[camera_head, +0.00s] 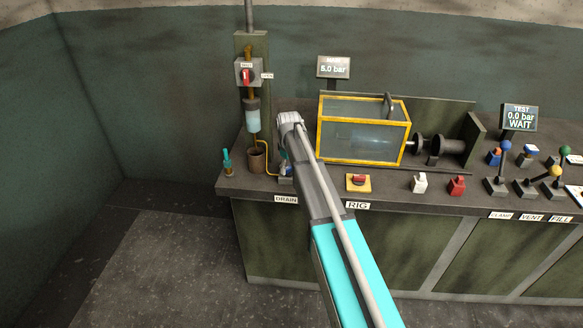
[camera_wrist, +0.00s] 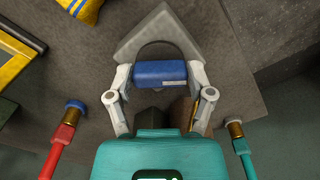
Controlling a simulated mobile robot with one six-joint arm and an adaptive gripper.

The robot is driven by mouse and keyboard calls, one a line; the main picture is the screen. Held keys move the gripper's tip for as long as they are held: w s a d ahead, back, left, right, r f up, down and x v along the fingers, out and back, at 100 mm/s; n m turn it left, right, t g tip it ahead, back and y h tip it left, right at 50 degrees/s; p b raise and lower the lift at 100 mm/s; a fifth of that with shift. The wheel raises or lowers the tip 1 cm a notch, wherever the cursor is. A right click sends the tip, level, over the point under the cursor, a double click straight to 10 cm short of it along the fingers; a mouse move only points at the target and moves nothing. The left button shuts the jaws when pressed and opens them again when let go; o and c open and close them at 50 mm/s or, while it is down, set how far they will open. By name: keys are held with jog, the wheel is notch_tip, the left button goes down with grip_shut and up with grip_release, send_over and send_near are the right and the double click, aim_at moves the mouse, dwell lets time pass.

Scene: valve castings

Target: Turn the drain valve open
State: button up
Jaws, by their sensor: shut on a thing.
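The drain valve's blue handle (camera_wrist: 160,73) lies crosswise between the fingers of my gripper (camera_wrist: 160,82) in the wrist view. The gripper is shut on it, one pale finger at each end. A grey angular base (camera_wrist: 160,26) shows just beyond the handle. In the head view, my arm covers most of the valve, above the DRAIN label (camera_head: 286,199) at the bench's left front. A small blue part (camera_head: 284,170) shows there beside my arm. How far the valve is turned I cannot tell.
A glass box with a yellow frame (camera_head: 362,130) stands right of my arm. A brown cup (camera_head: 257,158) and a teal-topped item (camera_head: 227,162) stand to the left. One display (camera_head: 333,67) reads 5.0 bar; the other (camera_head: 519,117) reads TEST 0.0 bar WAIT.

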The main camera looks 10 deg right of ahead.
jog(key=m, duration=0.5)
jog(key=shift+w+a+m, duration=0.15)
jog(key=shift+a+m, duration=0.05)
jog(key=shift+m, duration=0.1)
jog(key=m, duration=0.5)
jog(key=shift+d, duration=0.1)
jog(key=o, duration=1.1)
jog(key=shift+r, duration=0.15)
